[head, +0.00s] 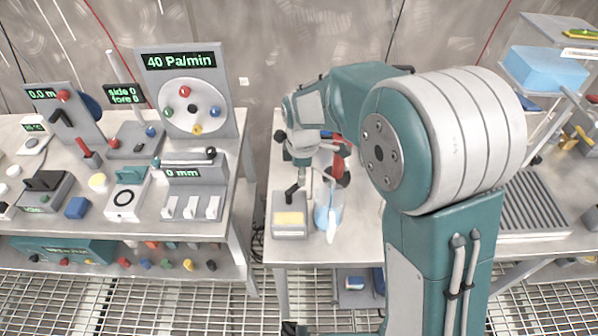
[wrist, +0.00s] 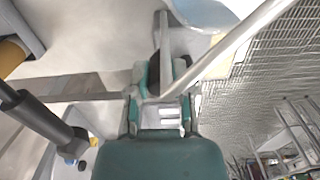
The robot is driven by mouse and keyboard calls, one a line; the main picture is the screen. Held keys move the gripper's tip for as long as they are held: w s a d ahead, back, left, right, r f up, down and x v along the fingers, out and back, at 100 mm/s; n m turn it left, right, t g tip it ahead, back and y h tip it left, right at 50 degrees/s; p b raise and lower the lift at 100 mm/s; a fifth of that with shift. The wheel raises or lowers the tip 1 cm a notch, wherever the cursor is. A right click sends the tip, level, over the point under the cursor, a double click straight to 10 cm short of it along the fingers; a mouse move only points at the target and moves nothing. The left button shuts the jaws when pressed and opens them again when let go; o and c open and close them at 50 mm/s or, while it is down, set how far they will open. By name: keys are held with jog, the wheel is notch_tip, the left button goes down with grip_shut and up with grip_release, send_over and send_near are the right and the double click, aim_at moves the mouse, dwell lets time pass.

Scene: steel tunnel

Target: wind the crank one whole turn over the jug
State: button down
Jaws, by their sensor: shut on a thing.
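My gripper (head: 310,165) is over the middle table, above and a little left of the jug, with my arm coming in from the right. In the wrist view my gripper (wrist: 160,105) is closed around a dark grip (wrist: 155,70), which looks like the crank's handle; a grey bar runs from it. The crank is mostly hidden by my gripper in the head view. The clear bluish jug (head: 328,212) stands upright on the table below. A pale blue rounded shape at the top of the wrist view may be the jug.
A grey box with a yellow face (head: 290,218) stands left of the jug. A red and black part (head: 341,165) is behind my gripper. The left bench (head: 235,195) carries dials, switches and a "40 Pa/min" panel (head: 180,62). A blue block (head: 547,68) sits on the right rack.

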jog(key=shift+s+d+f+m, duration=0.1)
jog(key=shift+s+d+m, duration=0.15)
jog(key=shift+m, duration=0.45)
jog(key=shift+s+d+m, duration=0.15)
jog(key=shift+s+m, duration=0.05)
jog(key=shift+m, duration=0.5)
jog(key=c, duration=0.5)
grip_release()
jog(key=shift+c, duration=0.2)
notch_tip(320, 180, up, 12)
jog(key=shift+a, duration=0.15)
